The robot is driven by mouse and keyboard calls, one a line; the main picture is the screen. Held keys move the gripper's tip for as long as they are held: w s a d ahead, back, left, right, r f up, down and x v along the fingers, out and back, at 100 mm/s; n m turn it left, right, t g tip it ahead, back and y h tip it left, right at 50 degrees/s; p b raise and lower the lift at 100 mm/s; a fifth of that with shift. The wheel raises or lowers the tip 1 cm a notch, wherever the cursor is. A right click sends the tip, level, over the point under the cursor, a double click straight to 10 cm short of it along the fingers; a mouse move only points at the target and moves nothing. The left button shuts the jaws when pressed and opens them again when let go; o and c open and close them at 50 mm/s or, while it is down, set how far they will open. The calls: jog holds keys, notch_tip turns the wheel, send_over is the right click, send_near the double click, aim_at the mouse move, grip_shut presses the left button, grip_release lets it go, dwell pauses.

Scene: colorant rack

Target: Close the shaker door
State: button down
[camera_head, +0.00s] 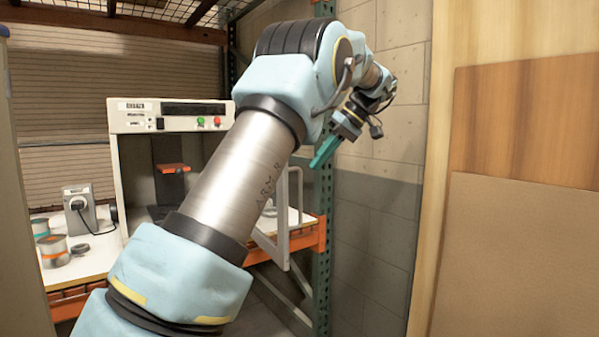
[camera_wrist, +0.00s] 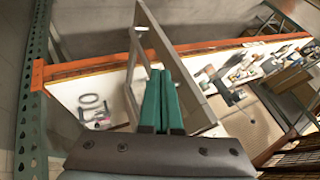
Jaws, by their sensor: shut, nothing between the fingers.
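The shaker (camera_head: 140,117) is a pale box with a dark display and red and green buttons. Its front is open, and an orange part shows inside. The shaker door (camera_head: 283,215) stands swung out to the right, partly hidden behind my arm. In the wrist view the door (camera_wrist: 181,62) is a grey framed panel with a pale bar handle (camera_wrist: 132,72) on its left side. My gripper (camera_head: 318,163) is above and right of the door in the head view. Its teal fingers (camera_wrist: 161,80) are shut and empty, overlapping the door in the wrist view; I cannot tell whether they touch it.
A green rack post (camera_head: 323,240) and an orange beam (camera_head: 308,236) stand right of the door, with a block wall (camera_head: 375,220) behind. Cans (camera_head: 54,251) and a grey socket box (camera_head: 79,207) sit on the white shelf at left. A wooden panel (camera_head: 525,120) is at far right.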

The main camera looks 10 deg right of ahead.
jog(key=p+x, duration=0.1)
jog(key=x, duration=0.8)
jog(key=shift+a, duration=0.15)
